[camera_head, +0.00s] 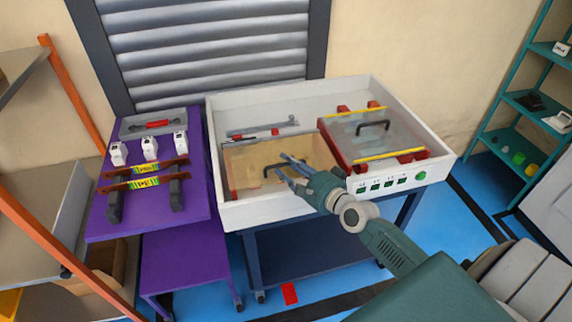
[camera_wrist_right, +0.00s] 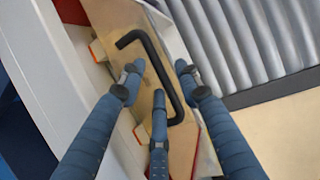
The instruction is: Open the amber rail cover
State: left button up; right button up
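The amber rail cover (camera_head: 245,163) is a tan, see-through panel in the left part of the white bench tray, and it lies shut. Its black bar handle shows in the right wrist view (camera_wrist_right: 160,68). My right gripper (camera_head: 287,167) is over this cover at the handle. In the right wrist view, its blue fingers (camera_wrist_right: 158,80) are spread apart, with the handle's bar running between them. I cannot tell whether any finger touches the bar. The fingers hide part of the handle in the head view. My left gripper is not in view.
A clear grey cover (camera_head: 365,138) with red ends, yellow strips and a black handle sits to the right in the white tray (camera_head: 240,215). A purple table (camera_head: 105,228) with parts stands left. A teal shelf (camera_head: 515,100) stands far right. Blue floor is open in front.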

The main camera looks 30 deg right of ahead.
jog(key=shift+w+a+f, duration=0.1)
jog(key=shift+w+f, duration=0.05)
jog(key=shift+w, duration=0.45)
grip_shut()
